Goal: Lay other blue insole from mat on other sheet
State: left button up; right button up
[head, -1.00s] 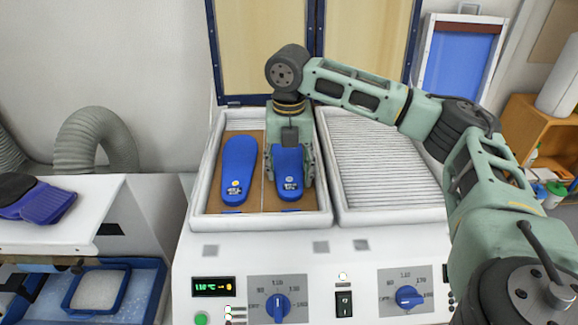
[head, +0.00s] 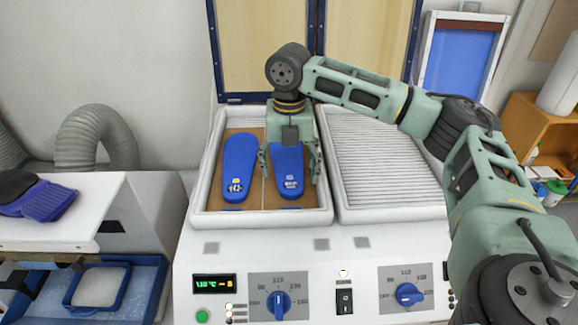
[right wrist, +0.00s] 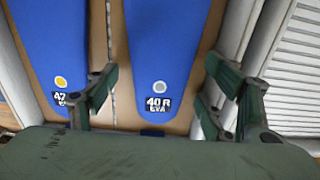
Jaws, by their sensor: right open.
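Two blue insoles lie side by side on brown sheets in the left tray of the white machine. The left insole (head: 239,165) also shows in the right wrist view (right wrist: 62,40). The right insole (head: 288,178) is marked "40 R EVA" in the right wrist view (right wrist: 163,55). My right gripper (head: 289,182) is open above the right insole, with one finger on each side of it and apart from it. The brown sheet (head: 263,200) shows around the insoles. No insole is in the right gripper. My left gripper is not in view.
The right tray (head: 385,165) of the machine has a ribbed, empty surface. The control panel with blue knobs (head: 279,305) is at the front. A white table (head: 90,225) with a dark blue item (head: 38,200) stands at the left. A blue-framed lid (head: 265,45) stands behind.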

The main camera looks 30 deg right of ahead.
notch_tip(320, 180, up, 12)
dwell(0.5)
dwell(0.4)
